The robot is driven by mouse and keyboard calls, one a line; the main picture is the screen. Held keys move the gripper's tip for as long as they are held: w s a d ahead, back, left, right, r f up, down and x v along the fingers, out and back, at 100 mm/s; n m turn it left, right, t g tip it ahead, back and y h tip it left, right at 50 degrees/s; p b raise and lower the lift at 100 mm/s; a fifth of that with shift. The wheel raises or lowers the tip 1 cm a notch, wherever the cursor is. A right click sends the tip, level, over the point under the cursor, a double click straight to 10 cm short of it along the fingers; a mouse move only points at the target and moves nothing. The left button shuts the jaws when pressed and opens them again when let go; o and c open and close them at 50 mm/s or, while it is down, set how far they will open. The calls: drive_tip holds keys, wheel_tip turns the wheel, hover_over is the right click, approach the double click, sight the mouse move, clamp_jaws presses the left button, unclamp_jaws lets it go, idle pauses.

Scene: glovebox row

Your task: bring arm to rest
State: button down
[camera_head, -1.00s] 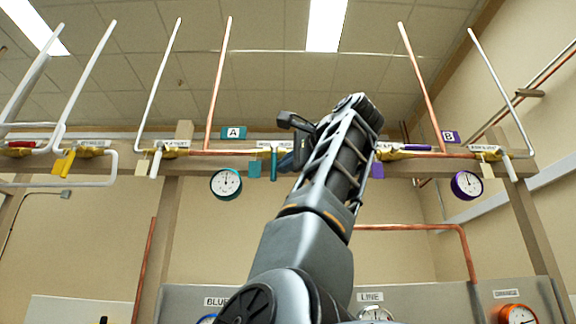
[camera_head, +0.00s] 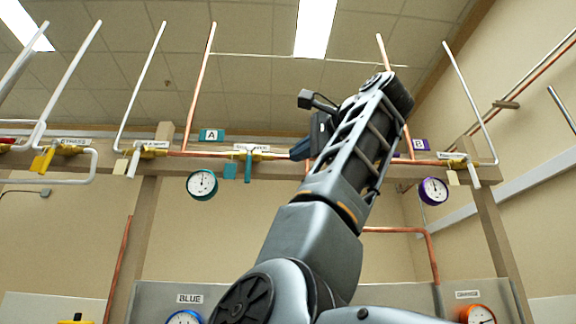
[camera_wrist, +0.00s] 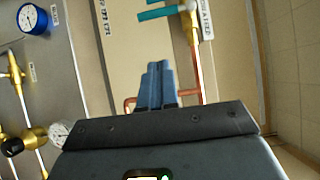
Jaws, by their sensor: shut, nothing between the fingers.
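My arm rises through the middle of the head view and leans up to the right. My gripper (camera_head: 304,149) shows only partly there, at the left of the upper arm, close in the picture to the teal-handled valve (camera_head: 249,166). In the wrist view my gripper (camera_wrist: 158,82) points away from the camera, its blue-grey fingers together with nothing between them. A teal valve handle (camera_wrist: 160,12) shows beyond the fingertips, apart from them in the picture.
Pipes with valves run along a beam (camera_head: 225,162). A teal gauge (camera_head: 202,184) and a purple gauge (camera_head: 433,191) hang from it. Below is a grey panel with a blue gauge (camera_head: 184,318) and an orange gauge (camera_head: 478,314). Open air lies between beam and panel.

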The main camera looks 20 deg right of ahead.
drive_tip(key=shift+v, duration=0.9)
